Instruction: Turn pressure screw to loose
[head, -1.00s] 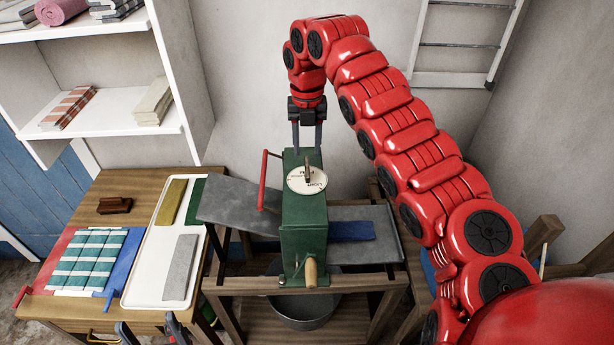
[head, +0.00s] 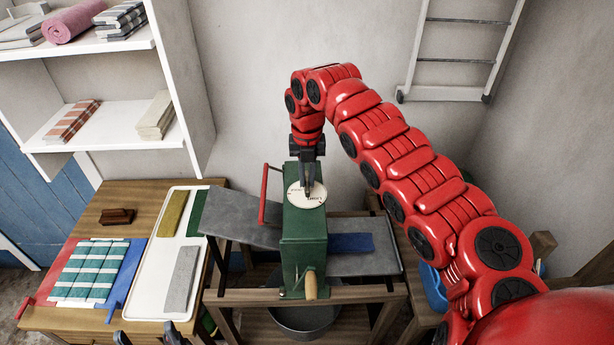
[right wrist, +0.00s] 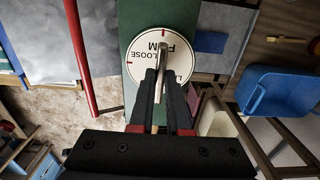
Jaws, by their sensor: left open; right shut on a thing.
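The pressure screw (right wrist: 161,63) is a pale upright bar on a round white dial (right wrist: 136,66) with red marks and the words LOOSE and FIRM; a third word is partly covered. The dial also shows in the head view (head: 297,201), on top of the green wringer box (head: 303,251). My right gripper (head: 308,191) reaches down from above and is shut on the screw's bar; its fingers flank the bar in the right wrist view (right wrist: 160,80). In that view the bar points roughly toward FIRM. My left gripper (head: 149,338) is open at the bottom edge, away from the wringer.
A red lever (head: 263,195) stands at the wringer's left side, and a wooden-handled crank (head: 311,286) at its front. Grey boards flank the box, with a blue cloth (head: 351,242) on the right one. A table with a white tray (head: 151,271) stands left.

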